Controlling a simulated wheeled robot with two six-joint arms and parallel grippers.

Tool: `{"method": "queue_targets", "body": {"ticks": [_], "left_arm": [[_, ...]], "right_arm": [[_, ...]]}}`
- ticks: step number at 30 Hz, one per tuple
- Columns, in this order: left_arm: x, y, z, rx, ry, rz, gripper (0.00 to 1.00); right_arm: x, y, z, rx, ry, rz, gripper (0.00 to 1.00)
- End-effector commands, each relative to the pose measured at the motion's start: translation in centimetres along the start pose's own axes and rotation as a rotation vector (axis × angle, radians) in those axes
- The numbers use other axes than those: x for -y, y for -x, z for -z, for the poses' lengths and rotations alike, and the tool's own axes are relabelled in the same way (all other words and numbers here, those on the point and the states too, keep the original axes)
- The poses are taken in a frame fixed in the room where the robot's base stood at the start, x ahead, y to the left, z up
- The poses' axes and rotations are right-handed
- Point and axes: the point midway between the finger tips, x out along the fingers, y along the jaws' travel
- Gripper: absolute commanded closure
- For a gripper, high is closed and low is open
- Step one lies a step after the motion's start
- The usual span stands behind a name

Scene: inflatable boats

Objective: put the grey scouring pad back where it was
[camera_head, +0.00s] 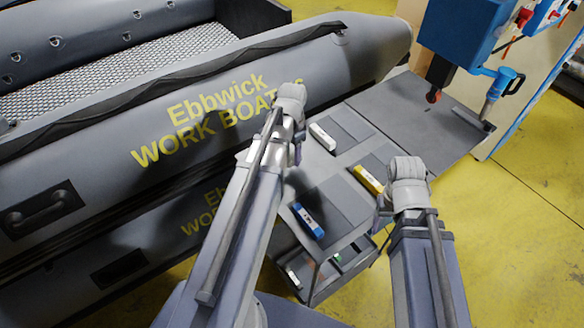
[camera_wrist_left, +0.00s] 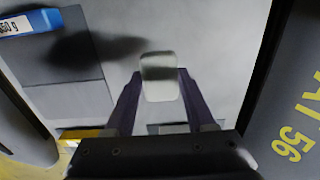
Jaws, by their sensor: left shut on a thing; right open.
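My left gripper (camera_wrist_left: 159,76) is shut on a pale grey pad with rounded corners (camera_wrist_left: 160,88), the scouring pad by its look. In the left wrist view the pad is between the two fingertips, with the light grey cart top (camera_wrist_left: 205,45) beneath it. I cannot tell its height above the top. In the head view my left gripper (camera_head: 294,155) is over the cart's left side, near the boat, and the pad is hidden by the arm. My right gripper (camera_head: 383,214) is open at the cart's right edge, its fingers mostly hidden.
A grey inflatable boat (camera_head: 330,65) borders the cart on the left. A blue machine (camera_head: 460,30) stands behind. A lower shelf (camera_head: 325,280) holds small items.

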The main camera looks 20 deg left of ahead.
Motion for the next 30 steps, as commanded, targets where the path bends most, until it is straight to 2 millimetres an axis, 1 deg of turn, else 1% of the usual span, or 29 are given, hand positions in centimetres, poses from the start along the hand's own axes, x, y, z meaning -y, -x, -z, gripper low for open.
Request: {"method": "queue_targets", "body": {"ticks": [5, 8, 12, 15, 24, 29, 30], "left_arm": [[0.0, -0.2, 0.0, 0.000, 0.000, 0.000, 0.97], [0.0, -1.1, 0.0, 0.000, 0.000, 0.000, 0.97], [0.0, -2.9, 0.0, 0.000, 0.000, 0.000, 0.97], [0.0, -3.9, 0.0, 0.000, 0.000, 0.000, 0.97], [0.0, -3.7, 0.0, 0.000, 0.000, 0.000, 0.97], [0.0, -4.3, 0.0, 0.000, 0.000, 0.000, 0.97], [0.0, -4.1, 0.0, 0.000, 0.000, 0.000, 0.41]], "right_arm": [[0.0, -0.2, 0.0, 0.000, 0.000, 0.000, 0.33], [0.1, -1.1, 0.1, 0.000, 0.000, 0.000, 0.33], [0.3, -2.9, 0.2, 0.000, 0.000, 0.000, 0.33], [0.4, -3.9, 0.2, 0.000, 0.000, 0.000, 0.33], [0.4, -3.7, 0.2, 0.000, 0.000, 0.000, 0.33], [0.4, -4.2, 0.2, 0.000, 0.000, 0.000, 0.33], [0.4, -4.0, 0.2, 0.000, 0.000, 0.000, 0.33]]}}
